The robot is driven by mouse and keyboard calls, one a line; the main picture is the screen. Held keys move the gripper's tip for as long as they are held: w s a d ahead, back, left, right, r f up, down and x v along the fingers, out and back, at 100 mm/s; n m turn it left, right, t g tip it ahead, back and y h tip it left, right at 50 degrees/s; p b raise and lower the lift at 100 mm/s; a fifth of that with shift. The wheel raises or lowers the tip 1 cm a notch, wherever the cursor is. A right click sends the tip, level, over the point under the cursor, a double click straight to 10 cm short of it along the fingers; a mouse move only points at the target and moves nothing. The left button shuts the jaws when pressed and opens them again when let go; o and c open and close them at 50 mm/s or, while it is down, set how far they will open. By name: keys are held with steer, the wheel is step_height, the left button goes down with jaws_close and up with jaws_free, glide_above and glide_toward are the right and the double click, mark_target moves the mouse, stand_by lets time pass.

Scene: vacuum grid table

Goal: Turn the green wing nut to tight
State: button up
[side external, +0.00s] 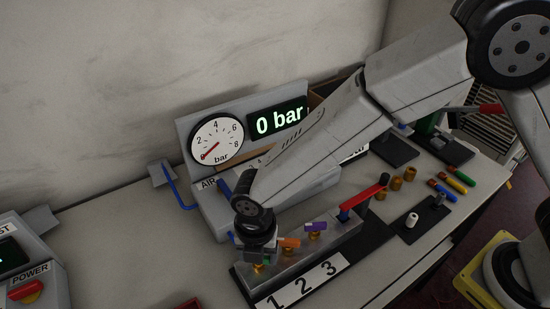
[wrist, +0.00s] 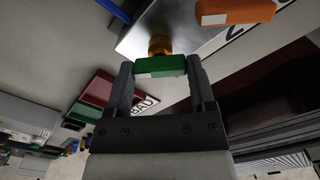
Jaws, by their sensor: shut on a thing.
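The green wing nut (wrist: 172,64) sits on a brass stud (wrist: 160,44) at the end of the metal block (wrist: 190,25). It has a white mark on its near face. My gripper (wrist: 161,70) is shut on the green wing nut, one finger at each end of it. In the side external view my gripper (side external: 259,256) points down over the block's near-left end and hides most of the nut. An orange wing nut (side external: 289,243) and a purple wing nut (side external: 315,227) stand further along the block, beside the numbers 1, 2, 3.
A dial gauge (side external: 217,141) points at 0 and the display (side external: 278,117) reads "0 bar". A red-handled lever (side external: 364,197) stands at the block's far end. Brass parts, coloured handles and a white cylinder (side external: 412,220) lie to the right. A power box (side external: 30,270) stands at left.

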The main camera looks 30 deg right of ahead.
steer(key=m, duration=0.3)
steer(key=shift+m, duration=0.4)
steer(key=m, duration=0.3)
steer(key=shift+m, duration=0.3)
steer(key=m, duration=1.4)
steer(key=shift+m, duration=0.3)
steer(key=m, duration=0.6)
steer(key=o, duration=1.2)
